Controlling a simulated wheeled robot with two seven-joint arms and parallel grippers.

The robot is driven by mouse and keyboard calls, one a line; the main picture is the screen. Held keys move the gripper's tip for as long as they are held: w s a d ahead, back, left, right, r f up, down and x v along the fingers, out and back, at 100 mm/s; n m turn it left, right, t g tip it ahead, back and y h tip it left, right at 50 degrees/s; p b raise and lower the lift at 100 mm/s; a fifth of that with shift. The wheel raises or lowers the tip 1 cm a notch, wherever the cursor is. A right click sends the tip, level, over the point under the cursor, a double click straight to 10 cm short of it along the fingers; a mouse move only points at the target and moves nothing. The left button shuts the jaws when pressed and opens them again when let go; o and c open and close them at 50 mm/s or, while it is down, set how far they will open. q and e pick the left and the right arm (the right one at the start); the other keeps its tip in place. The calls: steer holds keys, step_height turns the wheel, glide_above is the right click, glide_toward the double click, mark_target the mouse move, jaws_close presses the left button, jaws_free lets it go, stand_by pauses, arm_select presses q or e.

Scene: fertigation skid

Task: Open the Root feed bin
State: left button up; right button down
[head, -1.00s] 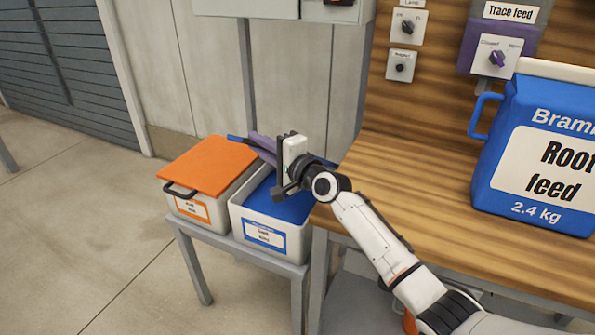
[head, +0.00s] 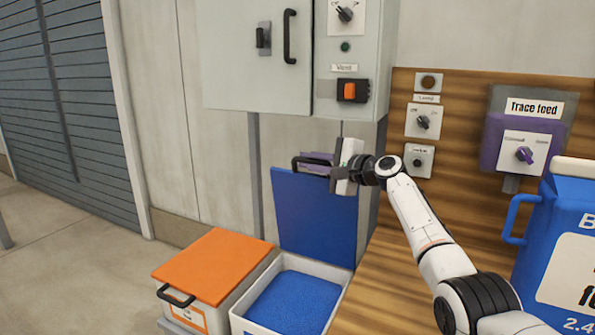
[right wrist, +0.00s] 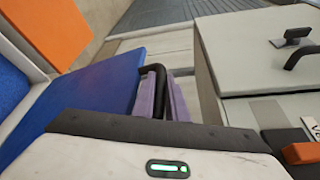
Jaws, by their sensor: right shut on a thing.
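The blue-lidded bin (head: 238,311) stands at the lower middle, holding blue granules (head: 290,302). Its blue lid (head: 315,218) stands raised, nearly upright, at the back of the bin. The lid's black handle (head: 298,162) is at its top edge. My right gripper (head: 316,160) is shut on this handle with its purple fingers. The right wrist view shows the fingers (right wrist: 160,92) around the black handle (right wrist: 153,72) beside the blue lid (right wrist: 88,98). My left gripper is not in view.
An orange-lidded bin (head: 212,265) stands closed to the left. A grey cabinet (head: 255,60) hangs above and behind the lid. A wooden bench (head: 400,285) with a blue Root feed jug (head: 545,225) is at the right. Knob panels line the back board.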

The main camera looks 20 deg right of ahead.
steer(key=shift+w+d, duration=0.55)
steer(key=shift+w, duration=0.05)
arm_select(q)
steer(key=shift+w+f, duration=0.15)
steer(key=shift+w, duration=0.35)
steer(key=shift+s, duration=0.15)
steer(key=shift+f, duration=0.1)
arm_select(e)
steer(key=c, duration=1.8)
jaws_free()
steer(key=shift+o, duration=0.2)
steer(key=shift+v, duration=0.8)
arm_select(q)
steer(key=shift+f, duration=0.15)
arm_select(e)
steer(key=v, duration=0.8)
steer(key=shift+s, duration=0.35)
steer(key=shift+d+r, duration=0.15)
steer(key=shift+d, duration=0.05)
